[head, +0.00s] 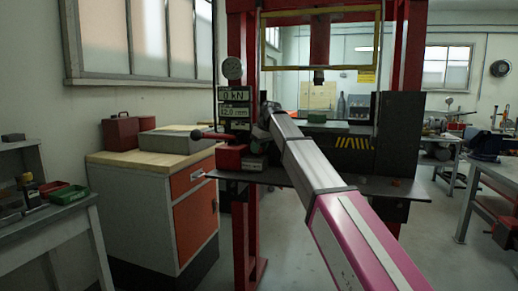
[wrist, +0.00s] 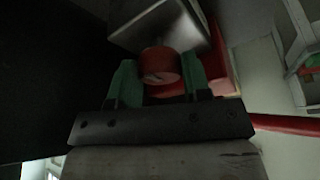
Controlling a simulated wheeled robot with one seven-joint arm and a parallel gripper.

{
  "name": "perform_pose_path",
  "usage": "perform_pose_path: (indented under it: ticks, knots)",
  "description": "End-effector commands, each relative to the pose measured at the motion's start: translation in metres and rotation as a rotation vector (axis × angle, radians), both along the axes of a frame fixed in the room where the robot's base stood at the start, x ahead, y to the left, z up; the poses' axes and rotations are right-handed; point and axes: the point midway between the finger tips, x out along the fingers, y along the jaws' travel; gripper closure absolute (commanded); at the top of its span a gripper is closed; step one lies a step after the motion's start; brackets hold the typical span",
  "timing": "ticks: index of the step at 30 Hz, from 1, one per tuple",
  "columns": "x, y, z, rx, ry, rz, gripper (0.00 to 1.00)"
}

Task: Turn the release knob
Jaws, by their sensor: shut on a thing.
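The release knob (wrist: 160,66) is a red, round knob in the wrist view, with a pale mark on its face. My gripper (wrist: 159,78) has green fingers, one on each side of the knob, and is shut on it. In the head view my arm reaches forward to the press, and my gripper and the knob are hidden behind the arm's end. The red pump block (head: 231,157) with a lever (head: 208,134) stands on the press table (head: 240,178), left of my arm.
The press has red uprights (head: 244,225), a gauge (head: 233,68) and a display (head: 234,96). A wooden-topped cabinet (head: 190,215) stands close on the left. In the wrist view a red bar (wrist: 285,123) extends right beside my gripper. Floor shows right of the press.

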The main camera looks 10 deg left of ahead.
Motion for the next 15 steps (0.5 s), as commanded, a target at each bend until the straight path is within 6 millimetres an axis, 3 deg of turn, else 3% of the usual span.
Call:
perform_pose_path:
  ticks: [4,5,6,7,15]
  knots:
    - [0.0,0.0001,0.0004,0.0,-0.002,0.001,0.8]
    - [0.0,0.0001,0.0004,-0.001,-0.001,0.001,0.49]
    - [-0.0001,0.0001,0.0004,-0.001,-0.001,0.001,0.36]
    - [-0.0001,0.0001,0.0004,-0.001,-0.001,0.001,0.3]
    - [-0.0001,0.0,0.0006,-0.001,-0.001,0.001,0.3]
